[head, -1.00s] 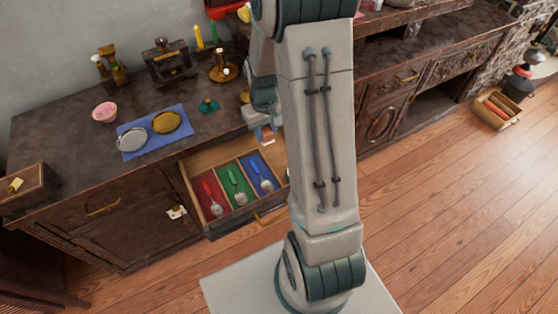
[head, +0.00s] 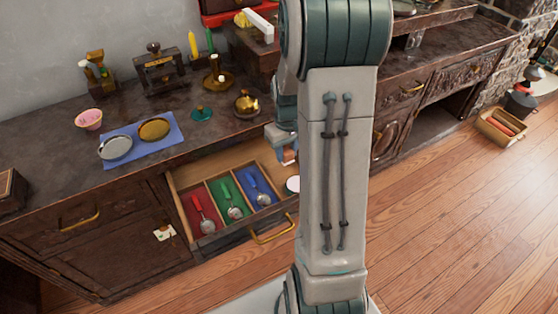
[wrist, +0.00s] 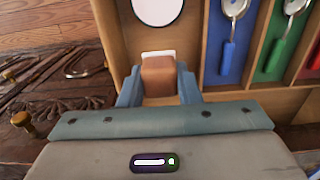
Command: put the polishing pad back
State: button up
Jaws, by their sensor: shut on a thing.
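My gripper (wrist: 158,88) is shut on a small brown block with a white far edge, which I take for the polishing pad (wrist: 158,72). In the head view my gripper (head: 287,150) hangs over the back right part of the open drawer (head: 240,232), partly hidden by my arm. The drawer has red, green and blue compartments, each with a spoon-like tool with a matching handle. A bare wooden section lies on the right, with a white round thing (head: 293,184). It also shows in the wrist view (wrist: 157,8), just beyond the pad and apart from it.

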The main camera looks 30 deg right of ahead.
aim_at(279, 166)
jog(key=w+f, duration=0.1)
jog(key=w, duration=0.1)
jog(key=w+f, duration=0.1)
jog(key=w, duration=0.1)
jog(key=shift+a+f+b, duration=0.2)
jog(key=shift+f+b, duration=0.1)
jog(key=shift+s+f+b, duration=0.1)
jog(key=shift+f+b, duration=0.45)
jog(key=shift+f, duration=1.3)
jog(key=shift+f, duration=0.2)
jog(key=o, duration=0.9)
jog(key=shift+r, duration=0.1)
